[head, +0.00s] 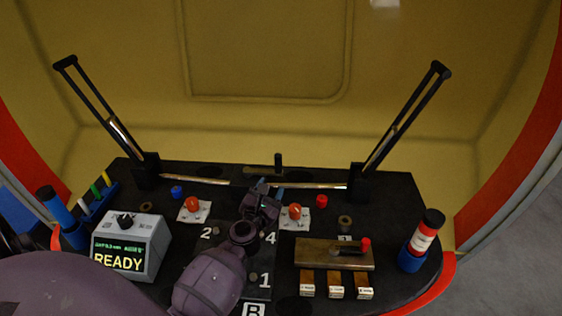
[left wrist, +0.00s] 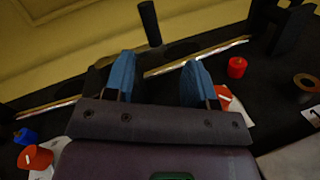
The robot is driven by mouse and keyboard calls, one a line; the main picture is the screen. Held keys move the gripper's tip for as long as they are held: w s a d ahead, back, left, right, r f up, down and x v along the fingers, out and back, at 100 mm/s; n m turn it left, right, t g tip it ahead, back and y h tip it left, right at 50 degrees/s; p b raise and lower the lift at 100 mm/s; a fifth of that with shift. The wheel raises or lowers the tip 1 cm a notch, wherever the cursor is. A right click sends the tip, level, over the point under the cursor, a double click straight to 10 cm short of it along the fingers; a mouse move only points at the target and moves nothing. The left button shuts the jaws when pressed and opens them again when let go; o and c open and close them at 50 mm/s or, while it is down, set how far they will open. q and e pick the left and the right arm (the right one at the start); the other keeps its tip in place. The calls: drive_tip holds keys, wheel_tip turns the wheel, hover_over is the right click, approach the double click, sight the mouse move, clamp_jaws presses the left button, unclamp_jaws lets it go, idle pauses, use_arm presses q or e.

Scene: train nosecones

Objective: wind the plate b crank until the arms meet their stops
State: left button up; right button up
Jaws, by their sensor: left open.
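The crank (head: 278,161) is a black upright handle at the back middle of the dark console. It also shows in the left wrist view (left wrist: 149,22), beyond the fingertips. Two black slotted arms, one on the left (head: 92,92) and one on the right (head: 402,110), stand tilted outward. Shiny rods run from the middle toward their bases. My left gripper (head: 266,188) is in front of the crank and apart from it. Its blue fingers are open in the left wrist view (left wrist: 158,75), with nothing between them. My right gripper is not in view.
Red knobs (head: 193,204) (head: 295,212) on white cards flank my left gripper. A grey box reading READY (head: 125,250) stands left. A brass block with a red-tipped lever (head: 335,256) and a red-white cylinder in a blue holder (head: 422,240) stand right. A yellow wall rises behind.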

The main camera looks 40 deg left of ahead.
sight(277, 165)
use_arm(q)
drive_tip(key=w+a+n, duration=0.1)
drive_tip(key=w, duration=0.2)
drive_tip(key=w+a+n+y+b, duration=0.1)
drive_tip(key=w+a+n, duration=0.1)
drive_tip(key=w, duration=0.2)
drive_tip(key=w+a+n+g+b, duration=0.1)
drive_tip(key=w+a+n, duration=0.1)
drive_tip(key=w, duration=0.2)
drive_tip(key=shift+w+a+f, duration=0.1)
drive_tip(key=shift+w+f, duration=0.1)
drive_tip(key=shift+f, duration=0.05)
drive_tip(key=shift+w+a, duration=0.25)
drive_tip(key=shift+w, duration=0.3)
drive_tip(key=shift+w+r, duration=0.15)
use_arm(e)
drive_tip(key=shift+w+f, duration=0.25)
drive_tip(key=shift+f, duration=0.75)
use_arm(q)
clamp_jaws()
use_arm(e)
drive_tip(key=shift+a+f, duration=0.1)
drive_tip(key=shift+a, duration=0.05)
